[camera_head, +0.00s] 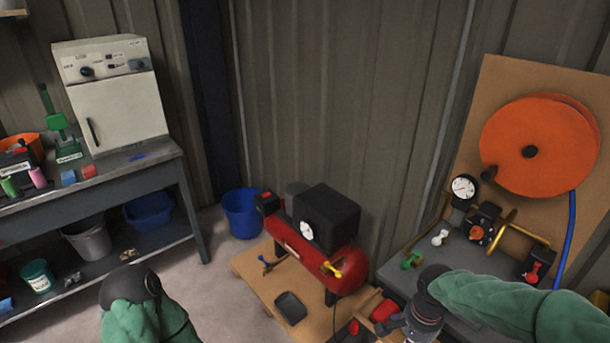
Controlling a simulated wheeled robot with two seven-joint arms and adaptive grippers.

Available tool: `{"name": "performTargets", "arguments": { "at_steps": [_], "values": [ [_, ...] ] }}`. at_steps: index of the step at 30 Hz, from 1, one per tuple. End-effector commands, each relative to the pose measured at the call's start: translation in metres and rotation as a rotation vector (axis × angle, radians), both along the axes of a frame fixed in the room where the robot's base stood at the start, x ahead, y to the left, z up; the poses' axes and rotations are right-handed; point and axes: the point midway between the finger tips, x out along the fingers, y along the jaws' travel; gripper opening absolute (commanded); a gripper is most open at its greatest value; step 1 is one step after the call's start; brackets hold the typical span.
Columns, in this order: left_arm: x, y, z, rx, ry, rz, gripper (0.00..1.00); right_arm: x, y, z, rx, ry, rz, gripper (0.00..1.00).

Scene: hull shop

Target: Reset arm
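My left arm, in a green sleeve with a dark rounded joint, comes in at the bottom left. Its gripper is not in view. My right arm, in a green sleeve, reaches in from the right and bends down at a dark joint. My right gripper (408,334) is at the bottom edge, beside a small red part (383,310) near the compressor. Its fingertips are not clear, so I cannot tell whether it is open or holds anything.
A red compressor (290,242) stands on a wooden board (250,262) with a black tray (291,307). A grey bench (400,268) with gauge and valves is at right, under an orange hose reel (515,125). A workbench (120,168) stands left. A blue bucket (243,215) sits on the floor.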

Motion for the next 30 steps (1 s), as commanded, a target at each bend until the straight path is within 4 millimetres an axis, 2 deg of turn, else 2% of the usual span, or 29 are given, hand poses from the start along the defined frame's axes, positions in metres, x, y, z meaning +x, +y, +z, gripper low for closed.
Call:
{"name": "performTargets", "arguments": {
  "at_steps": [11, 17, 23, 30],
  "values": [
    [0.002, 0.000, 0.000, 0.001, -0.004, 0.001, 0.40, 0.002, 0.028, -0.043, 0.079, 0.003, 0.116, 0.97],
    [0.002, 0.000, 0.000, 0.001, -0.004, 0.001, 0.40, 0.001, 0.050, -0.077, 0.142, -0.004, 0.203, 0.97],
    [0.002, 0.000, 0.000, 0.001, -0.004, 0.001, 0.40, -0.010, 0.084, -0.131, 0.233, -0.026, 0.324, 0.97],
    [0.002, 0.000, 0.000, 0.001, -0.004, 0.001, 0.40, -0.037, 0.120, -0.194, 0.311, -0.074, 0.451, 0.97]
  ]
}}
